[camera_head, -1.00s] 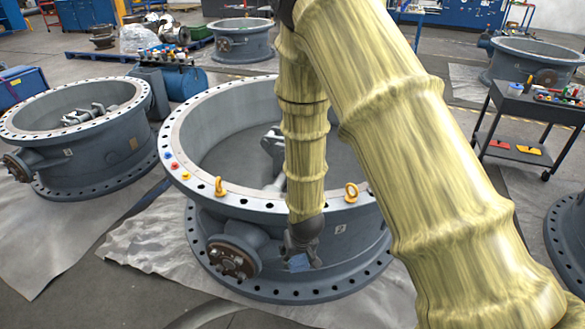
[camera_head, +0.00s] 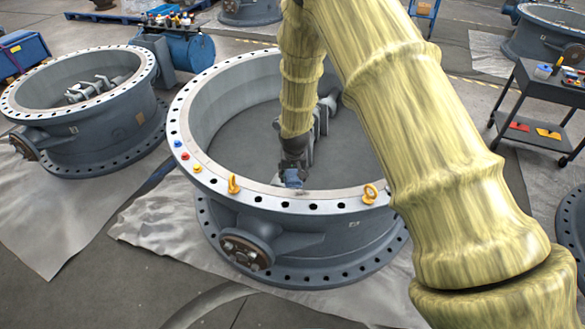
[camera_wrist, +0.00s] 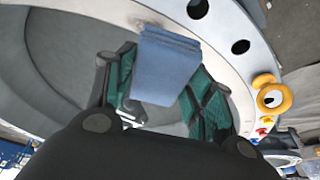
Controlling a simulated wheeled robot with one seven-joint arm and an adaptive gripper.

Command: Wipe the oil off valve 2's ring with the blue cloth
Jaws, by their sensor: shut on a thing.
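The large grey valve (camera_head: 215,110) in the middle of the head view has a pale flat ring (camera_head: 255,189) with bolt holes. I cannot read a number on it. My gripper (camera_head: 292,170) is over the near part of this ring, at its inner edge. It is shut on the folded blue cloth (camera_head: 294,179), which also shows between the teal finger pads in the wrist view (camera_wrist: 165,65). The cloth is at the ring surface; whether it touches cannot be told. A dark smear (camera_wrist: 178,43) shows on the ring beside the cloth in the wrist view.
Two yellow eye bolts, left (camera_head: 233,185) and right (camera_head: 370,194), stand on the ring either side of the cloth. Small coloured caps (camera_head: 185,156) sit at its left. Another valve (camera_head: 90,125) stands left. A black cart (camera_head: 540,105) stands right.

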